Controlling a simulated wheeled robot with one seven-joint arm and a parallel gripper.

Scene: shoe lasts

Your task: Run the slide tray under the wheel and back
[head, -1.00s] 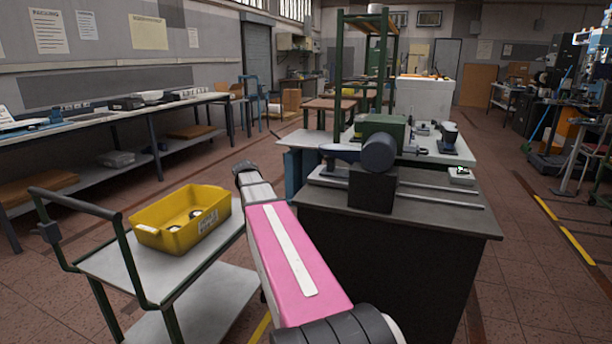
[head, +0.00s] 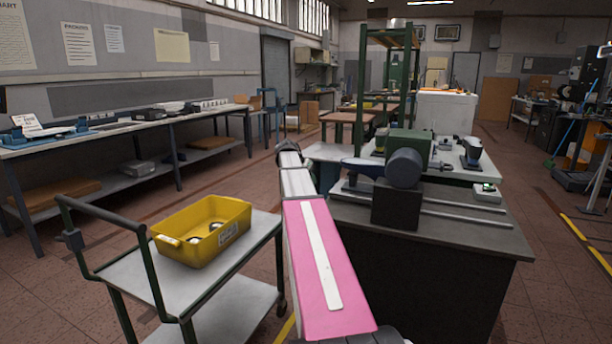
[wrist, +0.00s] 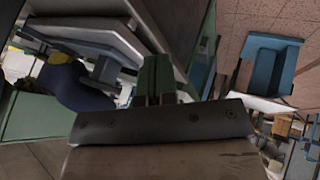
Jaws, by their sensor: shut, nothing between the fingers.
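The wheel (head: 404,168), a dark grey drum on a block, stands on the dark workbench (head: 470,225) in the head view. Two pale rails (head: 470,221) run along the bench top beside it. A dark blue shoe last (head: 362,168) lies left of the wheel, over what looks like the slide tray, mostly hidden. In the wrist view a dark blue last (wrist: 75,88) with a yellow patch lies near a pale grey plate, perhaps the tray. My gripper (wrist: 156,78) is shut and empty, apart from the last. In the head view my arm hides it, left of the bench.
A trolley (head: 180,290) with a yellow bin (head: 203,230) stands close on the left. A long bench (head: 190,115) lines the left wall. A small box with a green light (head: 487,192) sits at the bench's right.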

